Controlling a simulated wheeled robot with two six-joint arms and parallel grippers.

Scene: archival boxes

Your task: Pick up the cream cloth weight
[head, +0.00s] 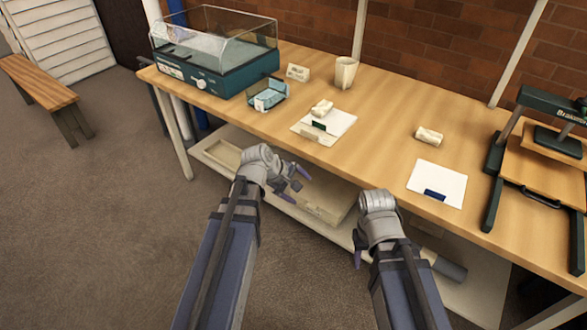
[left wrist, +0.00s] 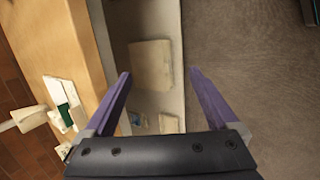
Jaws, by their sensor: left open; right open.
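One cream cloth weight (head: 322,107) lies on white papers near the middle of the table in the head view. A second cream cloth weight (head: 429,135) lies on bare wood further right. My left gripper (head: 298,184) is open and empty, off the table's front edge. In the left wrist view its purple fingers (left wrist: 160,75) are spread apart, with the lower shelf and floor behind them. My right gripper (head: 358,250) is also off the front edge, pointing down and mostly hidden by its own wrist; nothing shows in it.
A teal machine with a clear cover (head: 215,65), a small teal tray (head: 267,94), a label card (head: 298,72) and a cream cup (head: 346,72) stand at the left and back. White paper (head: 437,184) lies right. A press (head: 540,150) stands far right.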

